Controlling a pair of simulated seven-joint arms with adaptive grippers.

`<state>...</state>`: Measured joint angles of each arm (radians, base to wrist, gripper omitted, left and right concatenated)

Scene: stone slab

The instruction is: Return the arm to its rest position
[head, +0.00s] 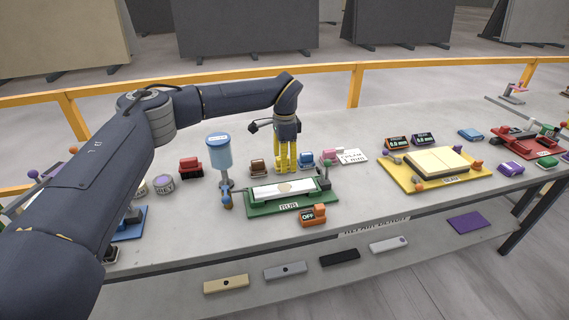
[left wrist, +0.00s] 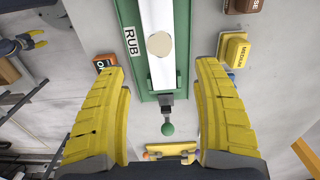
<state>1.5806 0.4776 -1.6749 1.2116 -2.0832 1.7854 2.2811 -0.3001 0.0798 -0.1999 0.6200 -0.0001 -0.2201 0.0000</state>
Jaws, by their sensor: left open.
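My left arm reaches in from the left in the head view. Its gripper (head: 287,168) points down, with yellow fingers, in front of the back row of blocks and over or just behind the green RUB station (head: 250,209). In the left wrist view the two fingers of my left gripper (left wrist: 157,68) stand wide apart with nothing between them. The RUB station (left wrist: 128,14), with its white strip and a round pale disc, lies below and ahead. A dark shape with yellow tips at the left wrist view's left edge looks like my right gripper (left wrist: 36,40); its jaws are unclear.
A blue-topped dispenser (head: 218,152) stands left of the RUB station. A yellow station (head: 400,178) is to the right, and red and brown blocks line the back. Several slabs lie on the lower shelf (head: 300,292).

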